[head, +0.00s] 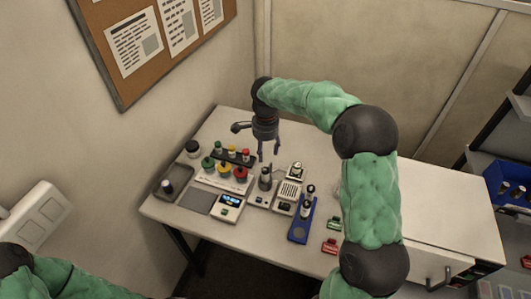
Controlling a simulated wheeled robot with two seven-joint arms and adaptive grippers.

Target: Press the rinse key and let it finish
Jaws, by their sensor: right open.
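My right gripper (268,155) hangs above the white bench (180,208), its fingers pointing down and apart, with nothing seen between them. Just below it is a small pale unit (258,200) carrying a dark and metallic upright part (265,178). To its right is a pale unit with a slotted grille (289,191) and a dark spot at its front. To the left is a pale box with a lit blue display (229,201). I cannot read any label, so I cannot tell which part is the rinse key. My left gripper is out of view.
A blue stand (299,232) holds an upright dark cylinder. A rack (222,180) has green, yellow and red knobs, with coloured-top bottles behind. A grey tray (169,192) sits at the left edge. Red clips (331,245) lie near the front, by my right arm. A white cabinet (450,220) stands right.

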